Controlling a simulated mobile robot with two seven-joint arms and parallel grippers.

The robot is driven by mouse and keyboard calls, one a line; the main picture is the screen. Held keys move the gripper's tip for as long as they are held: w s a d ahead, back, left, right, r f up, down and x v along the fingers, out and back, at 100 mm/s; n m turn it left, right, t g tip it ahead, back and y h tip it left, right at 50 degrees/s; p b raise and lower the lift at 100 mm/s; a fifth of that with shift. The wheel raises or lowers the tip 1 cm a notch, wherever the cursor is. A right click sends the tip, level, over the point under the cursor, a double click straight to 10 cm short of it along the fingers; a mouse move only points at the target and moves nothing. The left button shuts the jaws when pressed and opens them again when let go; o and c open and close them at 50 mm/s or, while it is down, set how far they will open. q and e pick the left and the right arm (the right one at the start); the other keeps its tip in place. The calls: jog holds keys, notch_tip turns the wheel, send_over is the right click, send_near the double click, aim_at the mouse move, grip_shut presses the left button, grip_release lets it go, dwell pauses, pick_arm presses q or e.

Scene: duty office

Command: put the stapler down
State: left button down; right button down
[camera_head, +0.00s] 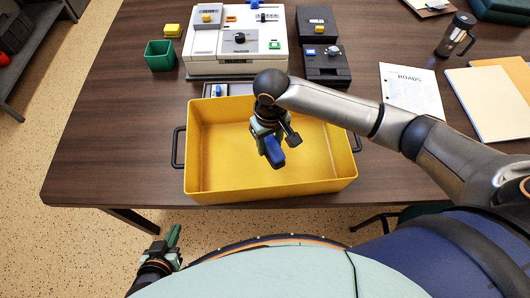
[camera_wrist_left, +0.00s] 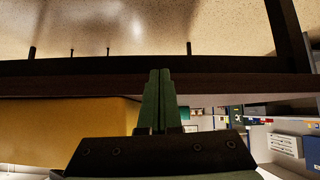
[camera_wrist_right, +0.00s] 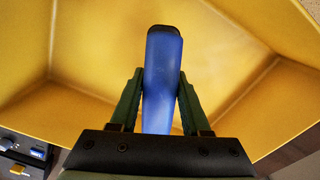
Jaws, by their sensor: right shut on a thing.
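The stapler (camera_head: 274,152) is blue and held in my right gripper (camera_head: 268,136), over the yellow crate (camera_head: 205,187). In the right wrist view the blue stapler (camera_wrist_right: 162,80) stands between the two green fingers of my right gripper (camera_wrist_right: 160,100), which are shut on it. The crate's floor and walls show behind it, and the crate looks otherwise empty. I cannot tell exactly how high the stapler is above the crate floor. My left gripper (camera_head: 173,238) is low at the left, in front of the table edge. In the left wrist view its fingers (camera_wrist_left: 158,98) are together, with nothing between them.
The crate stands at the front of the dark wooden table (camera_head: 110,140). Behind it are a white machine (camera_head: 240,40), black boxes (camera_head: 325,64) and a green cup (camera_head: 159,56). Papers (camera_head: 410,92), folders (camera_head: 488,102) and a dark mug (camera_head: 455,35) lie to the right. The table's left side is clear.

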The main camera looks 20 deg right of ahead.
jog(key=shift+f, duration=2.9)
jog(key=shift+f, duration=0.1)
jog(key=shift+c, duration=1.8)
grip_release()
notch_tip(320, 180, up, 12)
jog(key=shift+r+p, duration=0.15)
jog(key=shift+p, duration=0.3)
